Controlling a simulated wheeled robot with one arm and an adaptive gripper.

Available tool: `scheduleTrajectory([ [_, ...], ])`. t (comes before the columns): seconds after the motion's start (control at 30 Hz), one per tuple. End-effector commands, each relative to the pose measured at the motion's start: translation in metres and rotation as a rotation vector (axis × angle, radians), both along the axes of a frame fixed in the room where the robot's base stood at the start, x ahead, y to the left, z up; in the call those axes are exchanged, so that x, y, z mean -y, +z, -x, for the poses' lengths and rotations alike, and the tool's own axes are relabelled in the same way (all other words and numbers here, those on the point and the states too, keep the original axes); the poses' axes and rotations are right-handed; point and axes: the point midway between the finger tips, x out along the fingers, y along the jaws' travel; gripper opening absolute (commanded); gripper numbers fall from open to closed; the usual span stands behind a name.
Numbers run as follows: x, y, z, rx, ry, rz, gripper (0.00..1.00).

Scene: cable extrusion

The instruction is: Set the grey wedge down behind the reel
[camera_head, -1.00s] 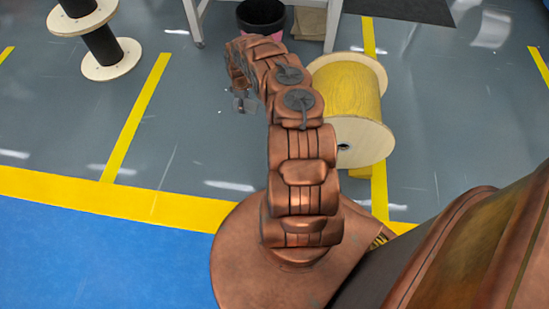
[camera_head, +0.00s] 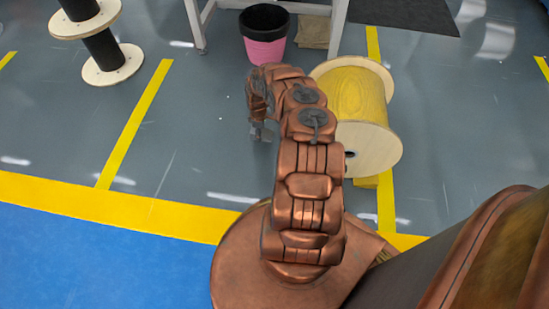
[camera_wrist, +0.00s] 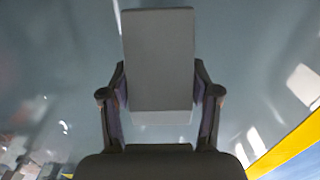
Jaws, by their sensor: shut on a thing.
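The grey wedge (camera_wrist: 158,60) is a plain grey block in the wrist view, held between the two fingers of my gripper (camera_wrist: 160,103). Its broad face is toward the wrist camera and it hangs over grey floor. In the head view my gripper (camera_head: 261,133) is small and partly hidden by my arm, left of the reel; the wedge cannot be told apart there. The reel (camera_head: 358,97) has yellow winding and pale wooden flanges and lies on its side on the floor, right of my arm. My arm covers part of its left side.
A pink bin with a black rim (camera_head: 265,45) stands behind my arm, beside a white table leg (camera_head: 338,25). A black reel (camera_head: 103,48) stands at the far left. Yellow lines (camera_head: 133,125) mark the grey floor. Floor between the black reel and my arm is clear.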

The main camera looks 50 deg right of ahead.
Motion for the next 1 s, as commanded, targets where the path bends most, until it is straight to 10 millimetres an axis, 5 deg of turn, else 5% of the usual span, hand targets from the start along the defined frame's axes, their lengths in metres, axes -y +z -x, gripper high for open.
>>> scheduleTrajectory([
  [1.0, -0.028, -0.01, 0.113, -0.001, 0.0, 0.0, 0.11],
])
